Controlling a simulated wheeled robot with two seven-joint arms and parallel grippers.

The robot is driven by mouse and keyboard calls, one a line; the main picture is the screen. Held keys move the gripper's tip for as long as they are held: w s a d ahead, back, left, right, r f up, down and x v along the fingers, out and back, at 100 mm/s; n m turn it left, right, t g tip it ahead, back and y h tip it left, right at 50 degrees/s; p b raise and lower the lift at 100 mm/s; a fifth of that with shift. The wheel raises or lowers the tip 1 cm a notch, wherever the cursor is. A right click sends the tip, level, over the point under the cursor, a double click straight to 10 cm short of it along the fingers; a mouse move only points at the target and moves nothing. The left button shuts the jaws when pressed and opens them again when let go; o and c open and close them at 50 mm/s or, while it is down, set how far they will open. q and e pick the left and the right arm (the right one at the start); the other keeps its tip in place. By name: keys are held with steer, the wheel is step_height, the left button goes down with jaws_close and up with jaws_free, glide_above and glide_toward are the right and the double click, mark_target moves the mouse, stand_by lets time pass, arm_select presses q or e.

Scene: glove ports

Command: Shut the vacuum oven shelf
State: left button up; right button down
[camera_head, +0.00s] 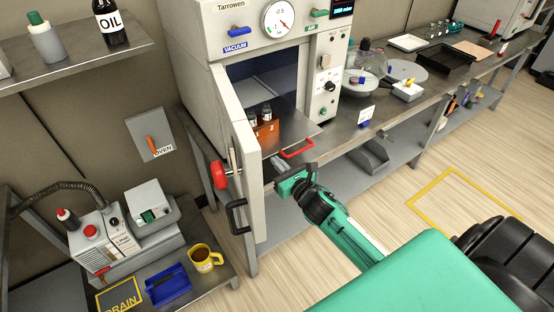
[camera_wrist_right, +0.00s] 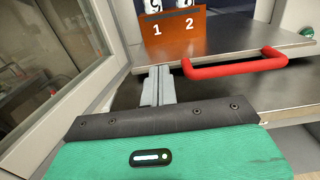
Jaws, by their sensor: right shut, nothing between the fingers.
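The vacuum oven (camera_head: 262,40) stands on the bench with its door (camera_head: 238,150) swung open toward me. Its metal shelf (camera_head: 297,133) sticks out of the chamber, with a red handle (camera_head: 298,149) on its front edge. The shelf also shows in the right wrist view (camera_wrist_right: 225,85), with the red handle (camera_wrist_right: 236,63) right of my fingers. An orange rack (camera_head: 264,133) with vials stands on the shelf. My right gripper (camera_head: 277,163) is shut and empty, between the door and the red handle, close to the shelf's front edge; contact is unclear. My left gripper is not in view.
The open door with its black handle (camera_head: 236,216) and red knob (camera_head: 220,175) stands close left of my right gripper. A glass desiccator (camera_head: 369,60) and trays stand on the bench at right. A pump (camera_head: 106,238) and yellow mug (camera_head: 204,258) are at lower left.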

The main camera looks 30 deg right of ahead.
steer(key=shift+w, duration=0.4)
